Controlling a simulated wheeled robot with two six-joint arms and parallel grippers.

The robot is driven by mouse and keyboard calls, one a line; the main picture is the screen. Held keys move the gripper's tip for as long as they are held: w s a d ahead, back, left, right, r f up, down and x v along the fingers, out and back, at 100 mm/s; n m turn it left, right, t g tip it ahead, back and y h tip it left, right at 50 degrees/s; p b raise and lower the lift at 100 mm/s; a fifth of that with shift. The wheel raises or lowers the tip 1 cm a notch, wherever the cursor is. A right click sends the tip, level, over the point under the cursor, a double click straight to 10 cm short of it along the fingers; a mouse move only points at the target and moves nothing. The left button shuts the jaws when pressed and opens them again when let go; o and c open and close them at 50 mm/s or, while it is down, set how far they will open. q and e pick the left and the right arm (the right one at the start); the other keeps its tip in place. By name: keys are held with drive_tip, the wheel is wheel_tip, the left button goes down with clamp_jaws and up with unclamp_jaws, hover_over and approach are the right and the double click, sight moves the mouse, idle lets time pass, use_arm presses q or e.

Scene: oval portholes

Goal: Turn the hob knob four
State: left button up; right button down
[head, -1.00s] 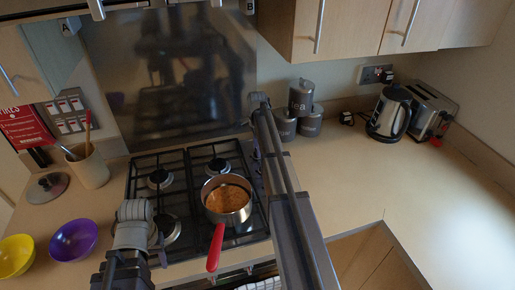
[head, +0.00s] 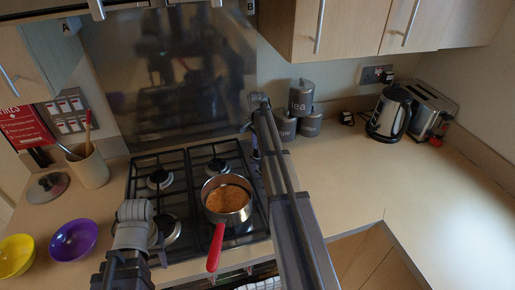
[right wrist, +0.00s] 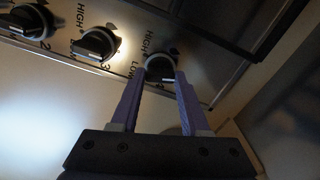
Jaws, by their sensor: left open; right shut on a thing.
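The hob knobs show in the right wrist view as a row of black knobs on a metal panel. The knob (right wrist: 160,68) at the right end of the row stands between the fingertips of my right gripper (right wrist: 157,78), which is shut on it. Its number is hidden; the knobs to its left read 3 and 2. HIGH and LOW are printed beside it. In the head view my right arm reaches over the hob's right edge, and the knob is hard to make out. My left gripper (head: 160,245) is open and empty at the hob's front left, partly hidden by its arm.
A pan (head: 228,200) with a red handle stands on the hob (head: 145,190). A purple bowl (head: 73,240) and a yellow bowl (head: 16,256) are at the left. Grey canisters (head: 301,98), a kettle (head: 391,113) and a toaster (head: 432,110) stand at the back right.

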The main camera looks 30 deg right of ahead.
drive_tip(key=n, duration=0.5)
drive_tip(key=shift+n, duration=0.3)
drive_tip(key=n, duration=0.4)
drive_tip(key=shift+n, duration=0.6)
drive_tip(key=shift+c, duration=1.9)
unclamp_jaws()
use_arm(q)
drive_tip(key=shift+r, duration=0.1)
use_arm(e)
drive_tip(key=shift+r, duration=0.1)
wheel_tip(320, 180, up, 8)
drive_tip(key=p, duration=0.8)
use_arm(q)
wheel_tip(320, 180, up, 8)
use_arm(e)
drive_tip(key=shift+f, duration=0.2)
